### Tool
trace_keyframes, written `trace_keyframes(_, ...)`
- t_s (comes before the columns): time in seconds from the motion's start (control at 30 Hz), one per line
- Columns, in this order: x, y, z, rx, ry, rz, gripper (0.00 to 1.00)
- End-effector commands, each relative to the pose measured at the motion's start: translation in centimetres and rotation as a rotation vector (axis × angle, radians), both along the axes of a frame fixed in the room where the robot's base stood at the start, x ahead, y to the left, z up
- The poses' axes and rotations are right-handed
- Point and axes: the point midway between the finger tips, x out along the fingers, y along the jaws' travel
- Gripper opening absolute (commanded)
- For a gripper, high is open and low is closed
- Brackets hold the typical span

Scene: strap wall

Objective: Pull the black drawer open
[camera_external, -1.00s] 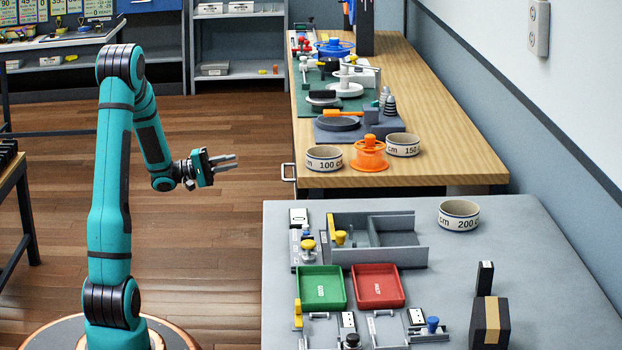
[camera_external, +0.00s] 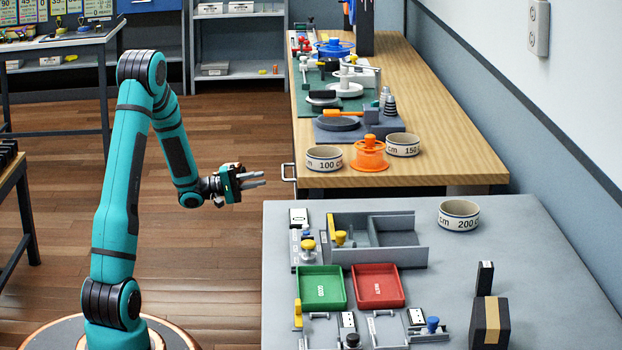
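My gripper (camera_external: 254,180) is in the air over the floor, left of the benches. Its two fingers point right and stand apart with nothing between them. A light metal handle (camera_external: 289,173) sticks out from the left side of the wooden bench (camera_external: 455,165), a short way right of my fingertips and apart from them in the picture. No drawer front that is clearly black shows; the bench's left face is turned away from the camera, so I cannot tell which drawer the handle belongs to.
A grey table (camera_external: 545,260) stands in front, with a grey divided tray (camera_external: 420,240), a green tray (camera_external: 322,287), a red tray (camera_external: 379,286) and a black box with a tan band (camera_external: 489,322). Open wooden floor (camera_external: 215,270) lies around my arm.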

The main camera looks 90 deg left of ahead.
Motion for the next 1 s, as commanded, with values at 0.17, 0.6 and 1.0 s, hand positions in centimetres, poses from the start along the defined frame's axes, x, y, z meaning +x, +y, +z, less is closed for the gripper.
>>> trace_keyframes(0.17, 3.2, -0.1, 0.6, -0.001, -0.001, -0.002, 0.15)
trace_keyframes(0.6, 8.4, 0.0, 1.6, 0.0, -0.001, -0.001, 0.15)
trace_keyframes(1.0, 8.7, 0.0, 1.6, 0.0, 0.0, 0.0, 0.07)
